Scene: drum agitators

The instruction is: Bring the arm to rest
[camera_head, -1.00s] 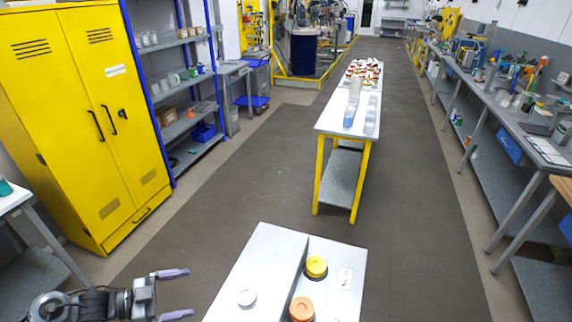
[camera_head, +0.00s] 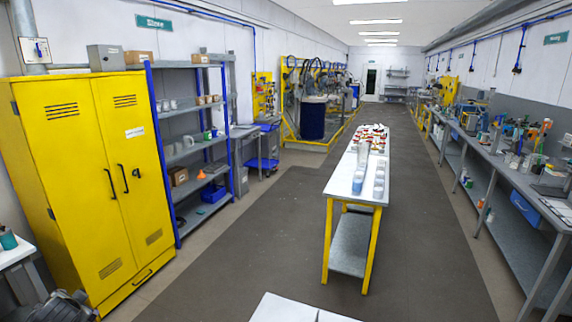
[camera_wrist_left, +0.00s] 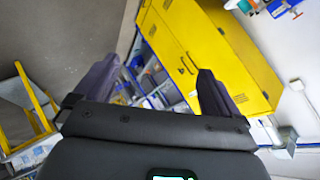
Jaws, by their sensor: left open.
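My left gripper (camera_wrist_left: 155,90) is open and empty in the left wrist view, its two dark fingers spread wide with nothing between them. The yellow cabinet and shelving show far beyond the fingers. In the head view only a dark part of my left arm (camera_head: 58,306) shows at the lower left edge; the fingers are out of that frame. My right gripper is in neither view.
The tall yellow cabinet (camera_head: 98,185) stands at the left beside a blue-post shelf (camera_head: 190,112). A white table (camera_head: 290,308) shows at the bottom edge. A long yellow-legged table (camera_head: 350,190) stands mid-room. Grey workbenches (camera_head: 500,175) line the right. The dark floor (camera_head: 240,255) between is clear.

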